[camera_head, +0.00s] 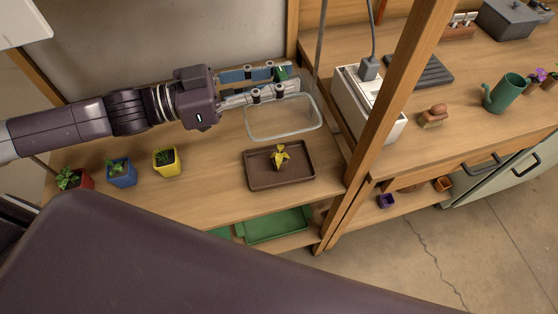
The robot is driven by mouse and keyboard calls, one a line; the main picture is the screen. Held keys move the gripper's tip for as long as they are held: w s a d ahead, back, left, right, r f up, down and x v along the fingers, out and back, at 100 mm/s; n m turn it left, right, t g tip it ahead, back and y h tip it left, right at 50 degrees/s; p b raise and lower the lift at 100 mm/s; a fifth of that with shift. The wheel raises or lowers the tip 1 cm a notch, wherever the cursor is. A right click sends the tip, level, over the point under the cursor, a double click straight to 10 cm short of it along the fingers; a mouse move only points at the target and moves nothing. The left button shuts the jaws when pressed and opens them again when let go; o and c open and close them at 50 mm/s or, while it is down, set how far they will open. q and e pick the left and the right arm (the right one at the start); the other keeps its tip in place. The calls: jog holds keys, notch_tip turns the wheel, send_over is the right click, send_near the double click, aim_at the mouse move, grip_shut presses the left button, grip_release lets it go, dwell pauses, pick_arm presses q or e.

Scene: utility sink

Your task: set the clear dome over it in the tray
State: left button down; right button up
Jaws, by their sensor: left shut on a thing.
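My left gripper (285,82) reaches in from the left and is shut on the top of the clear dome (316,124). The dome is see-through with a pale rim, and it hangs above the bench, behind the tray in the picture. The brown tray (261,182) lies on the wooden bench. A small yellow plant (281,155) stands in the tray, uncovered. A small green part (281,73) shows between the gripper's fingers, likely the dome's knob. My right gripper is not in view.
Red (72,180), blue (121,172) and yellow (166,161) potted plants stand left of the tray. A wooden post (385,95) rises at the right, beside a white box (367,103) with a plug. A green tray (275,224) sits on the lower shelf.

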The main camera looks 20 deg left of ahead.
pick_arm(q)
notch_tip(320, 180, down, 15)
jog(key=shift+f, duration=0.2)
notch_tip(320, 180, down, 4)
jog(key=shift+r, duration=0.25)
jog(key=shift+s+a+f, duration=0.1)
jog(key=shift+s+f, duration=0.05)
jog(key=shift+f, duration=0.4)
jog(key=c, duration=1.7)
grip_release()
jog(key=shift+f, duration=0.2)
jog(key=shift+o, duration=0.2)
jog(key=shift+s, duration=0.1)
jog(key=p+v, duration=0.3)
jog(key=v, duration=0.8)
jog(key=shift+a+r+p, duration=0.3)
jog(key=shift+a+r, duration=0.05)
